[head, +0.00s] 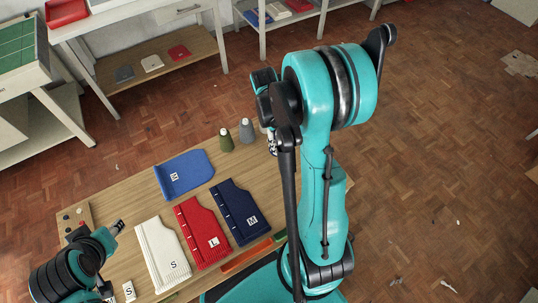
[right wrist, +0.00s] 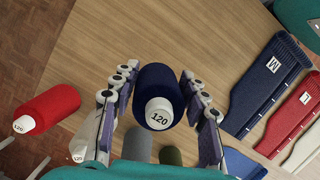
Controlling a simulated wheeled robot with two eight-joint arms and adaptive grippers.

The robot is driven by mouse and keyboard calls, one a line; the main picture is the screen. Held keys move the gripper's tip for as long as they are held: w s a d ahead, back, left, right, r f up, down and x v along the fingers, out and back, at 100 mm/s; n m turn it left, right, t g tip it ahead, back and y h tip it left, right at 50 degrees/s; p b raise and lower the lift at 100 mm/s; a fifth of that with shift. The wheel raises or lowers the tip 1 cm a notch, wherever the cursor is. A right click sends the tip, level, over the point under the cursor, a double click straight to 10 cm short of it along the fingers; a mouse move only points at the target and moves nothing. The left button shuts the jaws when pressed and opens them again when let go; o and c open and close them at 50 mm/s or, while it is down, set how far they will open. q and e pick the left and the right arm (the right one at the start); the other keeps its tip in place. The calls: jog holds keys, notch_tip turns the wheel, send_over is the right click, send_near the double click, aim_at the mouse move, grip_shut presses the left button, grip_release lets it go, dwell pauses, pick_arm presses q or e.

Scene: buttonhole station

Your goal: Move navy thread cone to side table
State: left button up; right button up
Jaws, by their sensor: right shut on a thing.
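The navy thread cone (right wrist: 160,88) shows in the right wrist view with its white end marked 120 toward the camera. My right gripper (right wrist: 160,108) is shut on it, with a finger along each side, over the wooden work table (right wrist: 125,40). In the head view my right gripper (head: 271,143) is mostly hidden behind my arm at the table's far right edge, and I cannot make out the navy cone there. My left gripper (head: 117,228) is at the table's left side; its jaws are too small to read. A white table (head: 125,18) stands at the back left; I cannot tell whether it is the side table.
A green cone (head: 226,140) and a grey cone (head: 246,130) stand near my right gripper. A red cone (right wrist: 48,108) shows left in the wrist view. Blue (head: 185,175), white (head: 162,255), red (head: 202,235) and navy (head: 235,211) knit pieces lie on the table.

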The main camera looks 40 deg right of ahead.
aim_at(270, 149)
jog(key=w+a+f, duration=0.1)
jog(key=a+f, duration=0.1)
jog(key=shift+w+a+b, duration=0.35)
jog(key=shift+w+a, duration=0.05)
notch_tip(270, 149, down, 4)
jog(key=shift+f+b, duration=0.1)
jog(key=shift+b, duration=0.85)
jog(key=o, duration=1.2)
jog(key=shift+o, duration=0.2)
